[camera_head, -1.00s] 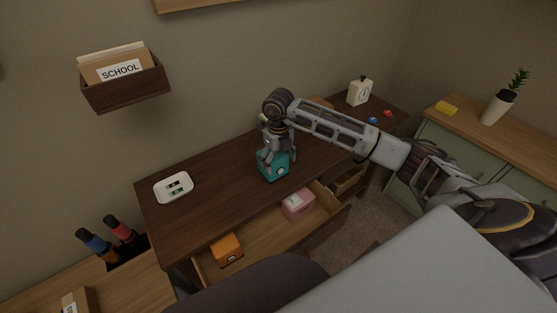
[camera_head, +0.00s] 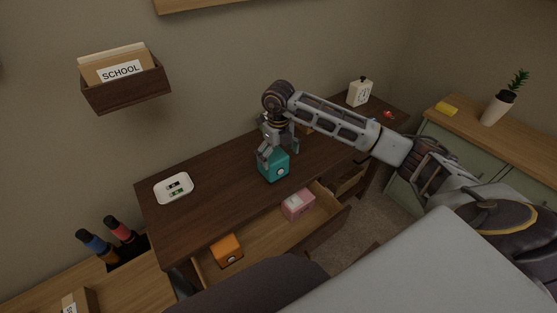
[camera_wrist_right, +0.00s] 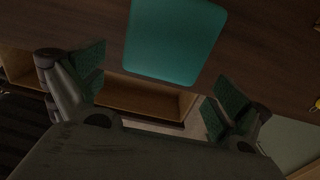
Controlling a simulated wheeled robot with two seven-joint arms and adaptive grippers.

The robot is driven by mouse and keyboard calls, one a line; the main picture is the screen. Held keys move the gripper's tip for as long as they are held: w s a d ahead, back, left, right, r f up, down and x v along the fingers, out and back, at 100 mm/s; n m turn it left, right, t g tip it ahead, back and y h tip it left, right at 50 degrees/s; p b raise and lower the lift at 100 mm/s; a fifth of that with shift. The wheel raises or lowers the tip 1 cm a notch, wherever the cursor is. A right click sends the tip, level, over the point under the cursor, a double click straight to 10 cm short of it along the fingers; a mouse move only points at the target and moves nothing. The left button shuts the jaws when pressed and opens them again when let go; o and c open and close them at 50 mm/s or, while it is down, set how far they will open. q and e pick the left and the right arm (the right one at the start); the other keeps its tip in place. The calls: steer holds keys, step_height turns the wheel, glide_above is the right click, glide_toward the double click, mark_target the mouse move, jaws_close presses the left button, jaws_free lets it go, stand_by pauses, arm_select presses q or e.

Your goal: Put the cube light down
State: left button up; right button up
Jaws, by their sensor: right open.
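The teal cube light (camera_head: 274,167) stands on the dark wooden desk (camera_head: 215,175), near its front edge above the open drawer. It also shows in the right wrist view (camera_wrist_right: 176,40), its flat teal face in front of the spread fingers. My right gripper (camera_head: 277,153) is open just above and around the cube's top; the wrist view shows its fingers (camera_wrist_right: 155,97) wide apart with a gap to the cube on both sides. My left gripper is in neither view.
The open drawer (camera_head: 265,235) below the desk edge holds an orange cube (camera_head: 227,250) and a pink box (camera_head: 298,204). A white tray (camera_head: 174,188) lies on the desk's left. A cream clock (camera_head: 359,92) stands at the far right. Bare desk lies left of the cube.

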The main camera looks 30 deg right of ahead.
step_height(320, 180, up, 10)
steer(key=shift+f, duration=0.15)
stand_by(0.4)
